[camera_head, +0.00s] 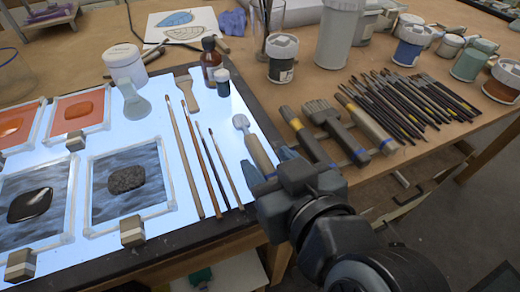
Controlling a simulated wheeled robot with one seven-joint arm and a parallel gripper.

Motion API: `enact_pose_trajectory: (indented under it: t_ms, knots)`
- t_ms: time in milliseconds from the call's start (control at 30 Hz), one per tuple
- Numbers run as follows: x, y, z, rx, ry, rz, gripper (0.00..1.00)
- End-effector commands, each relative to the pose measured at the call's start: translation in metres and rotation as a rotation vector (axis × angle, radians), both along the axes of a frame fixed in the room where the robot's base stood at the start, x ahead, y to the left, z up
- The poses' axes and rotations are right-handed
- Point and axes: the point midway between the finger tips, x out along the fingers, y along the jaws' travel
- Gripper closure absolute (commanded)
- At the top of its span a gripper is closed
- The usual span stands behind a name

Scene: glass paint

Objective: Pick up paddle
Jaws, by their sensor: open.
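A paddle-like tool (258,152) with a pale rounded head and a beige handle lies on the right part of the lit panel. My gripper (268,164) is open at the near end of this handle, with one finger on each side of it in the picture. The gripper body hides the handle's near end, and I cannot tell whether the fingers touch it. A flat wooden paddle-shaped piece (187,92) lies farther back on the panel, beside a brown bottle (211,62). I cannot tell for certain which of the two is the paddle.
Several thin brushes (190,158) lie left of my gripper on the lit panel (80,145). Wide brushes (327,120) and many fine brushes (410,105) lie to the right. Framed painted panes (127,183) are at left. Jars (282,58) stand at the back.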

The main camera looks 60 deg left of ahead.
Motion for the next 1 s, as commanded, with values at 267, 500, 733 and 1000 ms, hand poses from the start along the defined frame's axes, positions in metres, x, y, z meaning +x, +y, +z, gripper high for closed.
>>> enact_pose_trajectory:
  t_ms: [267, 500, 733, 1000]
  knots:
    - [0.002, 0.020, -0.008, 0.000, 0.000, -0.001, 0.47]
    - [0.002, 0.019, -0.008, 0.001, -0.001, -0.002, 0.53]
    - [0.002, 0.019, -0.008, 0.001, -0.001, -0.002, 0.76]
    - [0.002, 0.019, -0.008, 0.001, -0.001, -0.002, 1.00]
